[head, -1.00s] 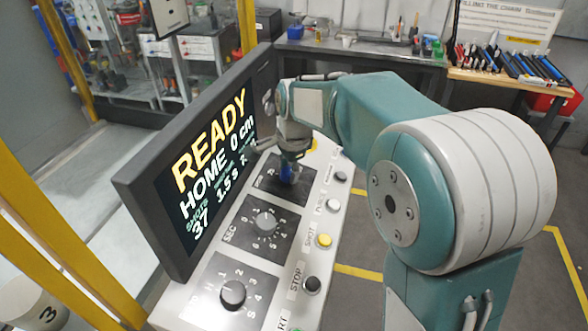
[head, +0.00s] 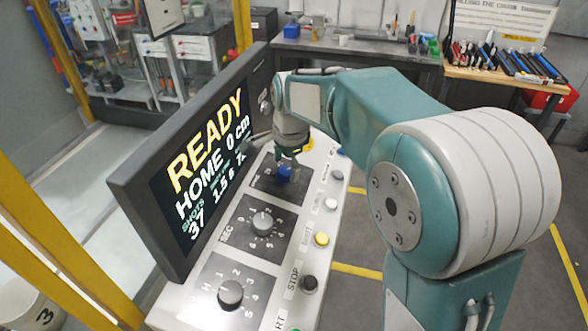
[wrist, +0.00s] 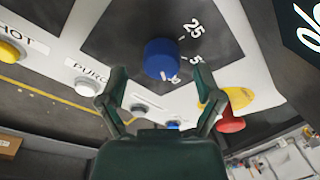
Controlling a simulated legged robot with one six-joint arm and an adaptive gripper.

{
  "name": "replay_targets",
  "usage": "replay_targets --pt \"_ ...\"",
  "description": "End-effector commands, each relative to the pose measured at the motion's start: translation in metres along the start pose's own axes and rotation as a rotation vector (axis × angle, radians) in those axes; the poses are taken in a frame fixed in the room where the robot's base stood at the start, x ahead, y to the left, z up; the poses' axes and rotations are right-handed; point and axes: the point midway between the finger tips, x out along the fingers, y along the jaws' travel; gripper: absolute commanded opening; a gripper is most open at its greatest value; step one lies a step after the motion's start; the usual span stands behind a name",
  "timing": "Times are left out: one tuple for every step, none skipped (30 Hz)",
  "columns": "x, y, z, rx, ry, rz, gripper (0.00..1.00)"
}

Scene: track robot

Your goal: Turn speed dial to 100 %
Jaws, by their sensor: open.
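The speed dial is a blue knob (head: 286,173) on a dark square plate at the far end of the sloping console. In the wrist view the blue knob (wrist: 161,58) sits in the upper middle, with the marking 25 beside it and other markings partly covered. My gripper (head: 288,154) is just above the knob in the head view. In the wrist view my gripper (wrist: 152,72) is open, with one finger on each side of the knob and nothing held. Whether a finger touches the knob cannot be told.
The console display (head: 205,170) reads READY, HOME 0 cm, and stands close left of my arm. Two black-plated dials (head: 262,222) (head: 231,292) lie nearer on the console. A row of push buttons (head: 321,239) runs along its right edge. A red button (wrist: 230,123) shows beyond my right finger.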

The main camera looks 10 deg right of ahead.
Motion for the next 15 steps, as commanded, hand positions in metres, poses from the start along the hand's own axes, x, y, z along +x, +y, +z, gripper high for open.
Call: replay_targets --pt "-0.011 0.000 -0.001 0.001 0.001 -0.006 0.84" --pt "-0.017 0.001 -0.002 0.001 0.000 -0.005 0.84" --pt "-0.025 0.001 -0.003 0.001 0.000 -0.007 0.84" --pt "-0.032 0.001 -0.003 0.001 0.000 -0.007 0.84" --pt "-0.038 0.002 -0.004 0.002 0.000 -0.007 0.84" --pt "-0.047 0.002 -0.004 0.002 -0.001 -0.007 0.84" --pt "-0.053 0.002 -0.004 0.002 -0.001 -0.006 0.84" --pt "-0.059 0.002 -0.005 0.002 -0.001 -0.006 0.84" --pt "-0.068 0.003 -0.005 0.002 -0.001 -0.006 0.84" --pt "-0.074 0.003 -0.005 0.002 -0.001 -0.006 0.84" --pt "-0.079 0.003 -0.005 0.002 -0.001 -0.005 0.84" --pt "-0.086 0.003 -0.005 0.002 -0.001 -0.005 0.84" --pt "-0.090 0.004 -0.005 0.002 -0.002 -0.003 0.84" --pt "-0.094 0.003 -0.005 0.002 -0.001 -0.003 0.84" --pt "-0.098 0.004 -0.004 0.002 -0.001 -0.002 0.84"
